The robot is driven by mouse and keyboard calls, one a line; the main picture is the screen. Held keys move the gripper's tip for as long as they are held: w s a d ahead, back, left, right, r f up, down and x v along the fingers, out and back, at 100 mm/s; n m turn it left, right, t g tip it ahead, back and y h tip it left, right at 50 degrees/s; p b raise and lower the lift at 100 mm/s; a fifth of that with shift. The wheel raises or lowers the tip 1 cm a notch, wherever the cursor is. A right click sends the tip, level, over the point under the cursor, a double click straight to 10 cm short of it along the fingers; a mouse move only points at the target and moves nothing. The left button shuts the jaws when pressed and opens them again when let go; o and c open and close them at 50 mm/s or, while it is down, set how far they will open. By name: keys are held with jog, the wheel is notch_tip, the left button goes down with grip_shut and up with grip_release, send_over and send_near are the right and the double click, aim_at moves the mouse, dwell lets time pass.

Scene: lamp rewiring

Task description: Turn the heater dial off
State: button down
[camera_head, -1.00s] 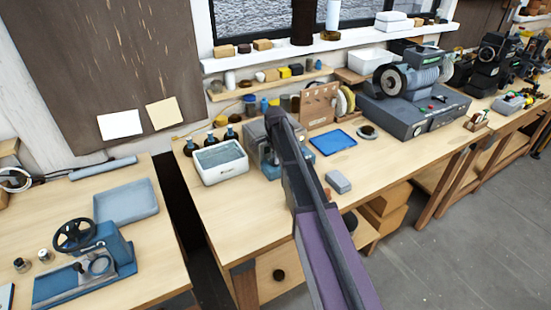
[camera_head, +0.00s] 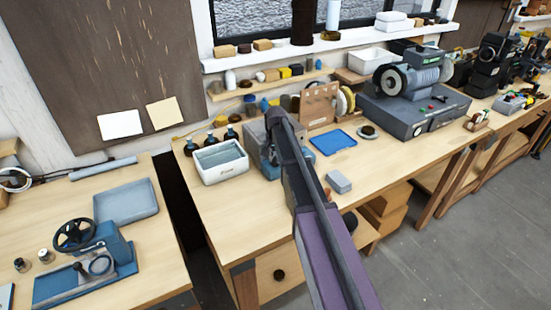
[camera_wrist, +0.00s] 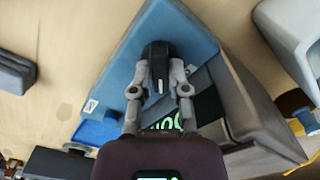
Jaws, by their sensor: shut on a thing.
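The heater is a blue and grey box. In the wrist view its blue face (camera_wrist: 190,32) fills the middle, with a dark panel showing green lit characters (camera_wrist: 165,122). A black dial (camera_wrist: 157,52) stands out from the blue face. My gripper (camera_wrist: 159,78) has its two grey fingers on either side of the dial, closed on it. The dial's pointer mark and setting cannot be read. In the head view the heater (camera_head: 254,138) is partly hidden behind my arm, and my gripper and the dial are hidden there.
A white tub (camera_head: 222,176) stands close left of the heater. A blue tray (camera_head: 333,141) and a small grey block (camera_head: 339,182) lie to its right. A bench grinder (camera_head: 415,95) stands farther right. The bench front is mostly clear.

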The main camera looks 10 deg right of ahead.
jog(key=n, duration=0.4)
jog(key=shift+n, duration=0.4)
jog(key=n, duration=0.5)
jog(key=c, duration=0.6)
grip_release()
jog(key=shift+m, duration=0.3)
